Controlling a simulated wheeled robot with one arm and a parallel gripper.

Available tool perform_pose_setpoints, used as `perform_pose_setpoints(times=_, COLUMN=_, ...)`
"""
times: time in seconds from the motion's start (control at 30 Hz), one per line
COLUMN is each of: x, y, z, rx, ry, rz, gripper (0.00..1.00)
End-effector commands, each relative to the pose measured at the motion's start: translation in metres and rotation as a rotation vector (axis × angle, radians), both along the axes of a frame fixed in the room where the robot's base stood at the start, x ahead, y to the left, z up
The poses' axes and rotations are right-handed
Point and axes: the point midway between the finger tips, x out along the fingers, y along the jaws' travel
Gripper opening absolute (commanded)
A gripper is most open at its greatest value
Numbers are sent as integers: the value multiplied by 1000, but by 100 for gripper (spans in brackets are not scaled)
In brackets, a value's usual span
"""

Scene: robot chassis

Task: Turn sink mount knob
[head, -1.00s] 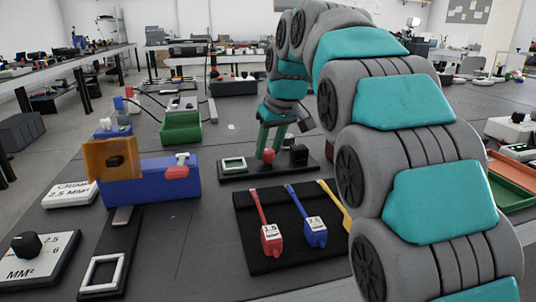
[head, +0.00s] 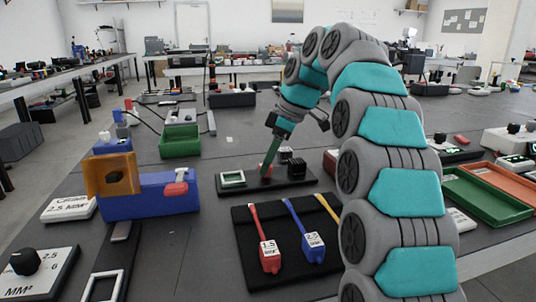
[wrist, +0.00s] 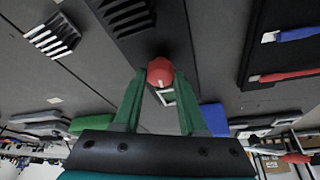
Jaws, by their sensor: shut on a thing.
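The red knob (head: 265,168) stands on a black mount plate (head: 288,182) on the workbench, between a white square frame (head: 232,179) and a black finned heat sink (head: 297,167). My gripper (head: 268,163) reaches down onto the knob, its green fingers seen nearly edge-on in the head view. In the wrist view the red knob (wrist: 160,70) sits between the fingertips, with a pale mark on it. My gripper (wrist: 160,78) is shut on it. The fingers partly hide the white frame behind.
A black mat (head: 250,233) with red, blue and yellow tools lies in front of the plate. A blue block with an orange plate (head: 110,176) stands left, a green bin (head: 180,141) behind. Green and orange trays (head: 488,197) are right.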

Motion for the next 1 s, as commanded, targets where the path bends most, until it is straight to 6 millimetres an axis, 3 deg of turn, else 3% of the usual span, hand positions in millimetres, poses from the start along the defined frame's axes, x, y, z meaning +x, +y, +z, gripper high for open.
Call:
perform_pose_setpoints(times=0.33, x=1, y=0, z=2, rx=2, ry=-2, rz=113, gripper=0)
perform_pose_setpoints(times=0.8, x=1, y=0, z=1, rx=2, ry=-2, rz=126, gripper=0)
perform_pose_setpoints(times=0.83, x=1, y=0, z=1, rx=2, ry=-2, rz=126, gripper=42)
perform_pose_setpoints(times=1.0, x=1, y=0, z=0, rx=1, ry=-1, rz=126, gripper=61)
